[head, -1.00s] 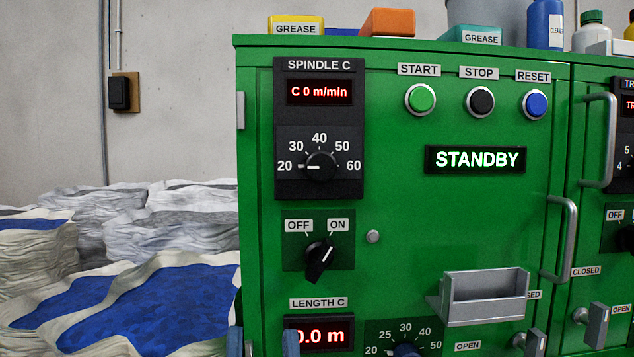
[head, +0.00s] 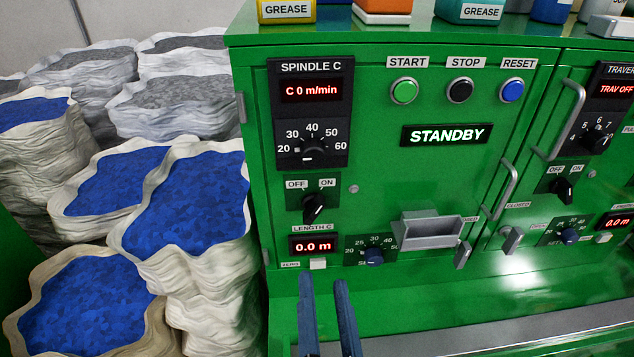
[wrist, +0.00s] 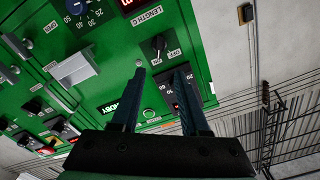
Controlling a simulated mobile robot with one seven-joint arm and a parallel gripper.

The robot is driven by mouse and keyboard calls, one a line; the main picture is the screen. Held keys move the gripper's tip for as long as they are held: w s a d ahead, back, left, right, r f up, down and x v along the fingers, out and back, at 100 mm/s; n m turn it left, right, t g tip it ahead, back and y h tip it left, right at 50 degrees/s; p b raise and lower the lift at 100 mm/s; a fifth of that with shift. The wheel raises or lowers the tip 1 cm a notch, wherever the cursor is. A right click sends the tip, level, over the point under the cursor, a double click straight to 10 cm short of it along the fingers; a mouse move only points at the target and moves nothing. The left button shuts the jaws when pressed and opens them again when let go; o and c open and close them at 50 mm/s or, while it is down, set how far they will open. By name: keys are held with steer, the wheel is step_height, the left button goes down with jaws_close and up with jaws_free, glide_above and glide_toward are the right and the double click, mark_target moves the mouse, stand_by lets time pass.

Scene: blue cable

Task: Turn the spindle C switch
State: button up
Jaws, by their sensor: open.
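The spindle C switch (head: 313,207) is a black rotary handle on a dark plate under OFF and ON labels. Its handle slants from lower left to upper right; I cannot tell which end is the pointer. Above it are the SPINDLE C display (head: 311,90), reading C 0 m/min, and a speed dial (head: 309,152) marked 20 to 60. My gripper (head: 323,280) is open and empty, its blue fingers below the switch in the head view. In the wrist view the panel looks upside down, and the switch (wrist: 158,43) appears just beyond the fingertips (wrist: 161,67), apart from them.
The LENGTH C display (head: 314,246) and a blue-tipped dial (head: 373,257) sit below the switch. A grey tray-like handle (head: 430,230) juts out to the right. Door handles (head: 503,190) protrude farther right. Stacked sacks (head: 190,205) with blue contents stand left of the green cabinet.

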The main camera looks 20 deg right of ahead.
mark_target(316, 213)
steer(key=w+d+p, duration=0.1)
steer(key=w, duration=0.3)
steer(key=w+p, duration=0.2)
steer(key=w, duration=0.2)
steer(key=w+d+p, duration=0.1)
steer(key=w, duration=0.3)
steer(key=shift+w+d+p, duration=0.2)
steer(key=shift+d+p, duration=0.15)
jaws_close()
